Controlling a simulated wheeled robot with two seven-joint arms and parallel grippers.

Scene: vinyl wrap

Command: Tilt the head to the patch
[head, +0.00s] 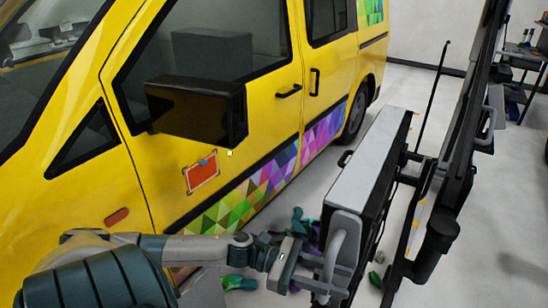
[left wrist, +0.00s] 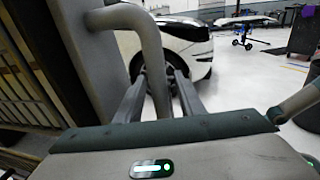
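The head is a long grey-topped lamp panel (head: 370,160) on a dark upright stand, to the right of the van in the head view. A grey loop handle (head: 341,243) is at its near end. The patch (head: 201,172) is a small orange-red rectangle with a pale border on the yellow van's door. My left gripper (head: 318,274) is at the lower part of the handle. In the left wrist view the handle (left wrist: 153,60) runs between its two spread fingers; contact is hard to tell. My right gripper is not in view.
The yellow van (head: 140,165) fills the left, its black mirror (head: 197,108) sticking out above the patch. The dark stand (head: 455,150) rises at the right. Coloured items (head: 238,283) lie on the floor below the panel. A white car (left wrist: 185,45) stands beyond in the left wrist view.

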